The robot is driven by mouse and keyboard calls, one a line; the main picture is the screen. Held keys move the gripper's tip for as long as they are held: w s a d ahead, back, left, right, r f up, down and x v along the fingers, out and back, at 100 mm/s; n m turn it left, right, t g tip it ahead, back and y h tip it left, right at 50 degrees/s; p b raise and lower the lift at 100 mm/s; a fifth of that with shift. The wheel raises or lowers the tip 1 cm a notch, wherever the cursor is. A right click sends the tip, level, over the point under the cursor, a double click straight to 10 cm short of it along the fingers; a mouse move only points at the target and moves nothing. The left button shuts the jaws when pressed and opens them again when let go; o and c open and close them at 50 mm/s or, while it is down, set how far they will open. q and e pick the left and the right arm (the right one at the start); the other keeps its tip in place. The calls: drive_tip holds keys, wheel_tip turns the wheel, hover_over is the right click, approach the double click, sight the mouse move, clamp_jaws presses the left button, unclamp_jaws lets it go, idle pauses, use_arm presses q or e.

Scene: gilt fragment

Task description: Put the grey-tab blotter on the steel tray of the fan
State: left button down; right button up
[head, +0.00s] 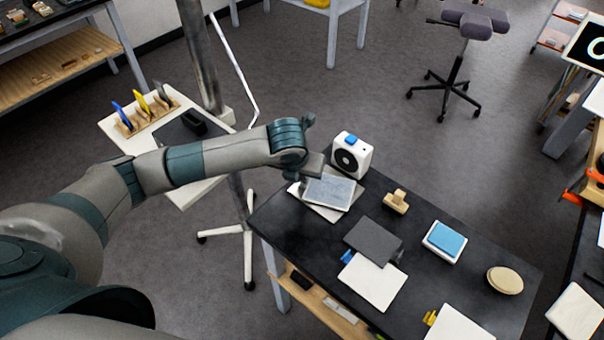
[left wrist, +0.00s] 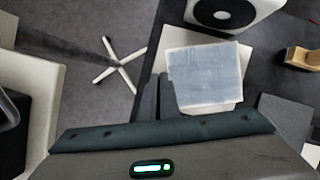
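The grey-tab blotter (head: 330,191) shows as a flat blue-grey slab with a pale rim. It also shows in the left wrist view (left wrist: 204,76). It lies over a larger pale plate, which looks like the steel tray (head: 318,210), in front of the white fan (head: 353,156). Whether the slab touches the tray is unclear. My left gripper (left wrist: 158,96) is at the slab's left edge. Its dark fingers are close together and appear shut on the blotter's edge or tab; the tab itself is hidden. My right gripper is out of view.
On the black table, a dark slab (head: 373,241) overlaps a white plate (head: 372,284) with a blue tab. A wooden block (head: 396,201), blue-topped box (head: 444,240) and round tan object (head: 505,281) stand further right. A rack with coloured pieces (head: 146,117) stands on the left table.

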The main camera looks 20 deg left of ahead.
use_arm(q)
drive_tip(key=shift+f, duration=0.1)
drive_tip(key=c, duration=2)
unclamp_jaws()
drive_tip(key=shift+r, duration=0.2)
drive_tip(key=shift+s+r, duration=0.15)
drive_tip(key=shift+r, duration=0.15)
drive_tip(key=shift+b+v, duration=2.05)
drive_tip(key=shift+v, duration=3.6)
